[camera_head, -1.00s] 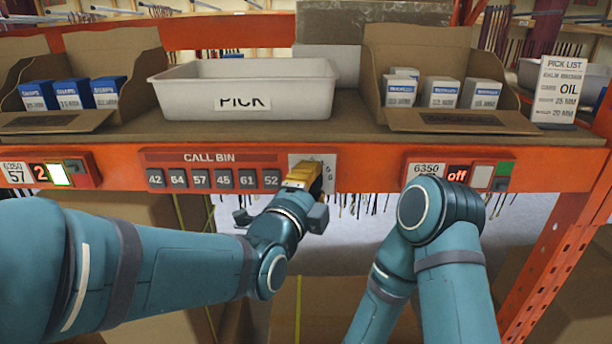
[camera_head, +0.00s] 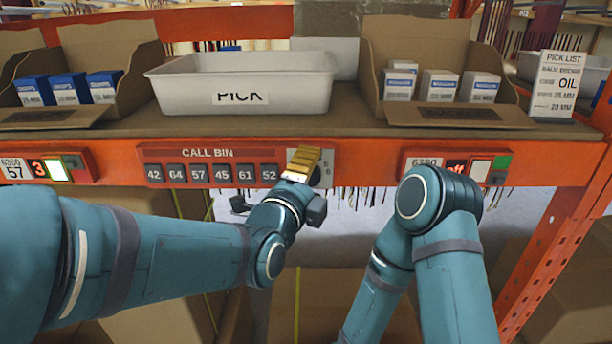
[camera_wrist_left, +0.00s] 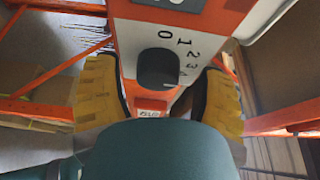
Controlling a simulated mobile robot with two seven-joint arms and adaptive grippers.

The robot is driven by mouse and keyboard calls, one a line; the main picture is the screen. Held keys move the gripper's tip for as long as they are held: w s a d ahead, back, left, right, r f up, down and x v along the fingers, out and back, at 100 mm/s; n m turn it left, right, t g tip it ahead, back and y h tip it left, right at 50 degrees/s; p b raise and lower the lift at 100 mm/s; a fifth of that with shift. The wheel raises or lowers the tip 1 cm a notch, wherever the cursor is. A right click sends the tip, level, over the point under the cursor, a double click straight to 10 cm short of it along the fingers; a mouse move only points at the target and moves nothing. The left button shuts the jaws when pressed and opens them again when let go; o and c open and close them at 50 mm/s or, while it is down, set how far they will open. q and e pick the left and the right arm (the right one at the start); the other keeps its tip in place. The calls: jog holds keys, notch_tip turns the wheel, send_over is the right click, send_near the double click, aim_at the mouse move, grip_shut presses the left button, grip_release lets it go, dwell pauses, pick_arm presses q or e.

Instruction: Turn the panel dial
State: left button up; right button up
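The panel dial is a dark round knob (camera_wrist_left: 157,66) on a pale plate with numerals from 0 upward, in the left wrist view. In the head view the plate (camera_head: 327,172) shows beside my left gripper (camera_head: 303,161), which covers the knob. My left gripper also shows in the left wrist view (camera_wrist_left: 160,84), its yellow fingers spread on either side of the knob with gaps between. The knob's pointer mark cannot be made out. My right arm is folded at the right of the head view; its gripper is out of view.
The call-bin buttons (camera_head: 212,174) sit left of the plate on the orange shelf beam (camera_head: 370,165). A lit display (camera_head: 38,168) at far left reads 3. The white PICK tote (camera_head: 310,95) stands above, between cardboard bins of boxes. The pick list card (camera_head: 558,83) stands right.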

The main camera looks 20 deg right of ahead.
pick_arm(q)
jog(key=shift+s+a+f, duration=0.1)
jog(key=shift+s, duration=0.05)
jog(key=v, duration=1.1)
jog(key=shift+s+a, duration=0.25)
jog(key=shift+a, duration=0.1)
jog(key=w+a+f+n+g+y, duration=0.2)
jog(key=a+f+n, duration=0.15)
jog(key=f, duration=0.45)
jog(key=w+a+f+n+g+y, duration=0.15)
jog(key=f+n, duration=0.25)
jog(key=f, duration=0.4)
jog(key=w+a+f+n+g+y, duration=0.1)
jog(key=w+a+f+n+y, duration=0.2)
jog(key=f, duration=0.5)
jog(key=s+a+f+n+g, duration=0.4)
jog(key=s+f+n, duration=0.2)
jog(key=f, duration=0.5)
jog(key=s+a+f+n+g, duration=0.4)
jog(key=s+f+n, duration=0.3)
jog(key=f+n, duration=0.4)
jog(key=shift+a+f+y, duration=0.35)
jog(key=shift+a+f, duration=0.1)
jog(key=shift+a, duration=0.1)
jog(key=shift+w, duration=0.1)
